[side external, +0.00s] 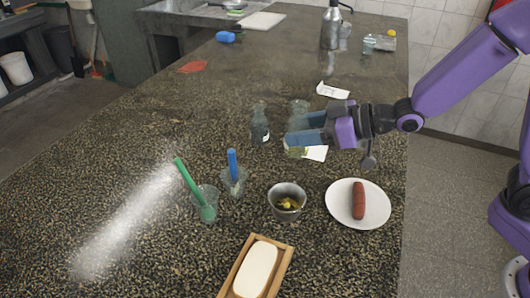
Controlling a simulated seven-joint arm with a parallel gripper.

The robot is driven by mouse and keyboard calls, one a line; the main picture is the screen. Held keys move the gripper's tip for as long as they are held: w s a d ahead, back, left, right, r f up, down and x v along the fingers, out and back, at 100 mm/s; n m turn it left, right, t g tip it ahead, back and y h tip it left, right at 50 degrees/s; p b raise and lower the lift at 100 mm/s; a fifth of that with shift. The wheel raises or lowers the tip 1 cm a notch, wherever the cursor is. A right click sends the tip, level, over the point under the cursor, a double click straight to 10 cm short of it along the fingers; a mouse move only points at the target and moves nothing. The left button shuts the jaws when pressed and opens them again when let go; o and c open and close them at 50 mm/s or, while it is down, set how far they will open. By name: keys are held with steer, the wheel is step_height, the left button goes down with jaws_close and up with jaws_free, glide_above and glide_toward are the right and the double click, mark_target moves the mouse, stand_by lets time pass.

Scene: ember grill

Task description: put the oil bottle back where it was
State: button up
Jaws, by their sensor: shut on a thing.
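My gripper (303,138) comes in from the right with its blue fingers level, shut on a clear glass bottle (297,112). The bottle is upright and holds yellowish contents low down, so it looks like the oil bottle. The fingers hide its middle. I cannot tell whether its base touches the counter. A second clear bottle (260,127) with darker contents stands upright on the counter just left of the held one, with a small gap between them.
In front stand a metal bowl (286,213), a white plate (340,211) with a sausage (358,200), two glasses (205,208) (234,187) with brushes, and a wooden tray (232,279) with a white block. White papers (316,153) (332,90) lie nearby. The counter (130,160) is clear left of the bottles.

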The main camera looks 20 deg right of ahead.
steer(key=w+a+f, duration=0.1)
steer(key=w+f, duration=0.1)
steer(key=w+a+f, duration=0.2)
steer(key=w+f, duration=0.1)
steer(key=w+a+f, duration=0.1)
steer(key=w+f, duration=0.1)
steer(key=w, duration=0.1)
steer(key=shift+a+f, duration=0.3)
steer(key=shift+a, duration=0.05)
steer(key=shift+w+a+f, duration=0.1)
steer(key=shift+w+f, duration=0.1)
steer(key=shift+f, duration=1.55)
steer(key=shift+f, duration=0.1)
steer(key=o, duration=1.2)
steer(key=v, duration=1.2)
